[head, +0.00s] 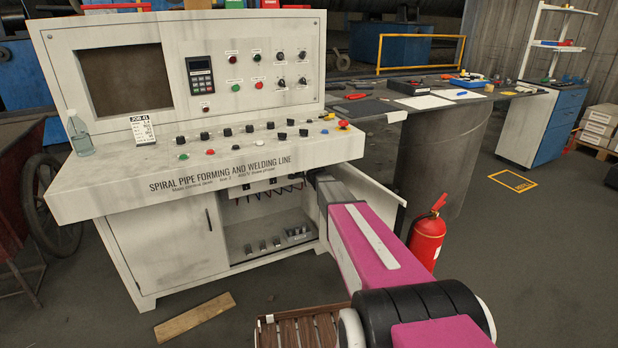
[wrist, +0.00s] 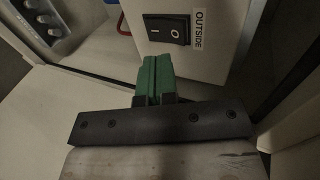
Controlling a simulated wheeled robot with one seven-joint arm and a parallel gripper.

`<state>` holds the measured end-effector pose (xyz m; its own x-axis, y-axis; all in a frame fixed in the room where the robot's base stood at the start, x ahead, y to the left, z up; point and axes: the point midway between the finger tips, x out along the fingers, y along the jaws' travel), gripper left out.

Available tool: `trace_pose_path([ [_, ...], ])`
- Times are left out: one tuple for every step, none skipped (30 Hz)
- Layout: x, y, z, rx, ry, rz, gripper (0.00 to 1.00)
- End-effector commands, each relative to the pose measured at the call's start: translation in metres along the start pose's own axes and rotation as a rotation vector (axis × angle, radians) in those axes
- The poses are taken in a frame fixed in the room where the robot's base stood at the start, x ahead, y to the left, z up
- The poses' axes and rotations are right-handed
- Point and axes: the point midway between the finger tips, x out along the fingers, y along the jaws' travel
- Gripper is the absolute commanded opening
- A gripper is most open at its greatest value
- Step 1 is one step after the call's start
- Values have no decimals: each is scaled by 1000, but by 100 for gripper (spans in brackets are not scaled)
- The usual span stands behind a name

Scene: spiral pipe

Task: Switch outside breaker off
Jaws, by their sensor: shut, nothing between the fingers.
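The outside breaker (wrist: 167,29) is a black rocker switch marked I and O on a pale panel face, at the top of the wrist view. A label (wrist: 198,28) reading OUTSIDE is beside it. I cannot tell which side of the rocker is pressed in. My gripper (wrist: 155,80) has green fingertips held together, empty, just below the switch in the picture. Contact is not clear. In the head view my arm reaches into the open cabinet (head: 262,232) under the control desk, and the gripper and breaker are hidden there.
The cabinet's open door (head: 378,190) stands just right of my arm. A red fire extinguisher (head: 427,240) is on the floor further right. Several knobs (wrist: 48,20) show at the wrist view's upper left. A wooden plank (head: 195,317) lies before the cabinet.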

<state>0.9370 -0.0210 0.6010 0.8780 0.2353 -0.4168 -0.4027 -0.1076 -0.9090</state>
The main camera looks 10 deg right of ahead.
Motion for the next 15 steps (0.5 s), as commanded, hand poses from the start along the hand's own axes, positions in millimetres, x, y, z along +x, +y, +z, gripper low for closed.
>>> trace_pose_path([
  [12,-5,-1,-1,0,-1,0],
  [16,-8,-1,-1,0,-1,0],
  [21,-11,-1,-1,0,-1,0],
  [24,-13,-1,0,0,-1,0],
  [27,-15,-1,-1,0,-1,0],
  [30,-17,0,-1,0,-1,0],
  [32,-18,0,-1,0,0,0],
  [33,-19,0,-1,0,-1,0],
  [34,-20,0,-1,0,-1,0],
  [34,-21,0,0,0,-1,0],
  [34,-21,0,0,0,-1,0],
  [34,-21,0,0,0,-1,0],
  [34,-21,0,0,0,-1,0],
  [34,-21,0,0,0,-1,0],
  [34,-21,0,0,0,-1,0],
])
